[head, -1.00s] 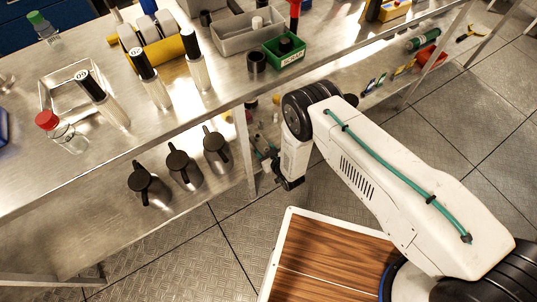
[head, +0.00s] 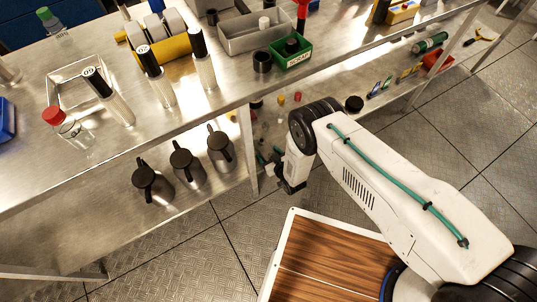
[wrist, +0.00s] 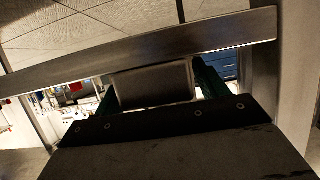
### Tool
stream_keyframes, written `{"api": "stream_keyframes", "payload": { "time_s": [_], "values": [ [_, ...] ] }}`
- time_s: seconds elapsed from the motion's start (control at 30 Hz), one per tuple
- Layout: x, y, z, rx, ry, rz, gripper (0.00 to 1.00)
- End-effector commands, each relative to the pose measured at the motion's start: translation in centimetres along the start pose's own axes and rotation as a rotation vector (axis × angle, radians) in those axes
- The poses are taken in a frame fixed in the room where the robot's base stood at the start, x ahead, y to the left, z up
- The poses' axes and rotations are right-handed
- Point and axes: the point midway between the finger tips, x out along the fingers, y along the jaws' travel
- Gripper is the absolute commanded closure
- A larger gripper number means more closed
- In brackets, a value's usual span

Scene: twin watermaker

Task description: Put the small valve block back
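A plain grey block (wrist: 155,85), which seems to be the small valve block, sits between the green fingers of my gripper (wrist: 155,92) in the wrist view. The fingers lie against its two sides, so the gripper looks shut on it. The block's far side is hidden. In the head view my gripper (head: 272,165) is low by the bench's front leg, at the lower shelf level, and mostly hidden behind my wrist.
A metal bar (wrist: 150,52) crosses close beyond the block. The bench leg (head: 247,150) stands just left of my gripper. Several dark-lidded jugs (head: 186,165) stand on the lower shelf to the left. A green scrap bin (head: 290,52) and bottles stand on the bench top.

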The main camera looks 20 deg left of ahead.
Motion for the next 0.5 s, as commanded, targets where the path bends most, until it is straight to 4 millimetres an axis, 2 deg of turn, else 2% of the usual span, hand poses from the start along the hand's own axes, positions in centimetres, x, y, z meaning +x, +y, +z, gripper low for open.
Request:
{"api": "stream_keyframes", "payload": {
  "time_s": [0.13,0.23,0.5],
  "values": [
    [-0.1,0.0,-0.3,0.0,0.0,0.0,0.27],
    [-1.1,0.0,-0.2,0.0,-0.002,0.0,0.27],
    [-6.8,0.1,-0.2,0.001,-0.004,0.001,0.27]
  ]
}}
